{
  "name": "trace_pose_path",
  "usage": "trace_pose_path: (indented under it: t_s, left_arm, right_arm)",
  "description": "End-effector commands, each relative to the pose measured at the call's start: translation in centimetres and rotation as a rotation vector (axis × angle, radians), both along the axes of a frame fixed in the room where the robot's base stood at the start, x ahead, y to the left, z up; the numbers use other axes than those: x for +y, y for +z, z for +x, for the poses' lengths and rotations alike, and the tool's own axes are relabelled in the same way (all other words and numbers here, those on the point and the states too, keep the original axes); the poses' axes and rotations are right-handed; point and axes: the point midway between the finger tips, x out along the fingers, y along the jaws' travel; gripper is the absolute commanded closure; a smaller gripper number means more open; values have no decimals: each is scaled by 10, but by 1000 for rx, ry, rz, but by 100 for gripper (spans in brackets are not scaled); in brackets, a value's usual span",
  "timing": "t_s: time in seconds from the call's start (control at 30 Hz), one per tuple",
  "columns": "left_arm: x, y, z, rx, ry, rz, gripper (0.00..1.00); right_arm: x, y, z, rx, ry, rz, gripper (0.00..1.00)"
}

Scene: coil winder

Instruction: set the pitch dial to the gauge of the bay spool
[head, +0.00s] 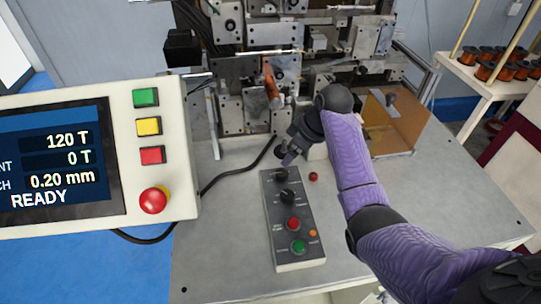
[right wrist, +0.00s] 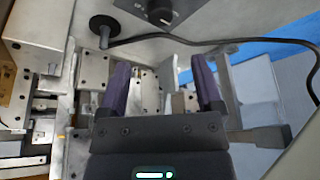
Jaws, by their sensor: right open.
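The control box (head: 272,218) lies on the machine table with two black dials, an upper one (head: 281,175) and a lower one (head: 287,198); their labels are too small to read. My right gripper (head: 287,158) is just beyond its far end, near the upper dial, partly hidden by its wrist. In the right wrist view its fingers (right wrist: 163,88) are apart with nothing between them. A dial (right wrist: 160,12) is cut by that view's top edge. The screen (head: 55,165) reads 120 T, 0 T, 0.20 mm and READY. I cannot identify the bay spool or its gauge. My left gripper is out of view.
The winder (head: 255,60) fills the back, with a copper-coloured cylinder (head: 271,86) on it. An amber panel (head: 400,125) stands right of my forearm. Copper spools (head: 485,70) sit on a shelf at right. A cable (head: 235,172) runs left of the box.

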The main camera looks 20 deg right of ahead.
Motion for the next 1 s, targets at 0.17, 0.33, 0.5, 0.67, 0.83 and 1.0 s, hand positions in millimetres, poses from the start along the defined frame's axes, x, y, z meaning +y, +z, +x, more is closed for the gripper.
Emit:
trace_pose_path:
  t_s: [0.17,0.33,0.5,0.67,0.83,1.0]
  left_arm:
    - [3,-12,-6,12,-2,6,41]
    - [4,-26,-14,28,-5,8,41]
    - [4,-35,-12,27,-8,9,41]
    - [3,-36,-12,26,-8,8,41]
    - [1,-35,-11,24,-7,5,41]
    - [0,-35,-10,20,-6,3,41]
  right_arm:
    - [7,-31,9,4,4,5,16]
    - [14,-68,22,3,1,4,16]
    - [17,-88,29,2,0,0,16]
    - [19,-91,31,1,0,0,16]
    - [18,-91,31,1,0,-1,16]
    - [18,-91,31,1,-1,0,50]
